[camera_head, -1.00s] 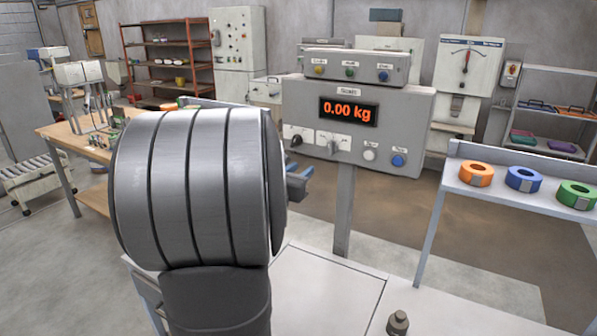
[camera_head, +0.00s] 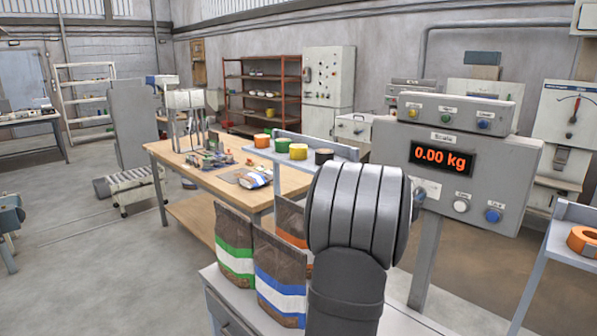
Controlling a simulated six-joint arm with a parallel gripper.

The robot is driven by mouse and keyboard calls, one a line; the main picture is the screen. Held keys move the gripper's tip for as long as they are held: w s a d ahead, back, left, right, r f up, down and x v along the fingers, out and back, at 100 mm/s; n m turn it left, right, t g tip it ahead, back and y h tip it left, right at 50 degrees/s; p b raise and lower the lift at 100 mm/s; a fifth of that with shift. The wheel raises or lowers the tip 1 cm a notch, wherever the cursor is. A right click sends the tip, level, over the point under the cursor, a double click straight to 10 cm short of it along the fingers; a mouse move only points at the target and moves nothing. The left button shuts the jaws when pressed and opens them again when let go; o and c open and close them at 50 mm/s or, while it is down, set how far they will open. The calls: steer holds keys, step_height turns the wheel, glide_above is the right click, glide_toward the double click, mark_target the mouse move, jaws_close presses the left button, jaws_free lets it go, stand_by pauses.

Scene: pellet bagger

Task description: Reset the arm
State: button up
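My arm's thick grey link (camera_head: 355,215) stands in the lower middle of the view, in front of the table and left of the scale panel (camera_head: 455,170). The link hides what lies behind it. My gripper's fingers do not show, so I cannot see whether it is open or holds anything. The scale display (camera_head: 443,157) reads 0.00 kg.
Filled bags with green (camera_head: 236,245), blue (camera_head: 281,280) and orange (camera_head: 291,222) bands stand close left of my arm link. A wooden workbench (camera_head: 190,150) is behind them. An orange tape roll (camera_head: 583,240) lies on the right shelf. Open floor lies to the left.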

steer(key=shift+x, duration=1.1)
steer(key=shift+s+a, duration=0.1)
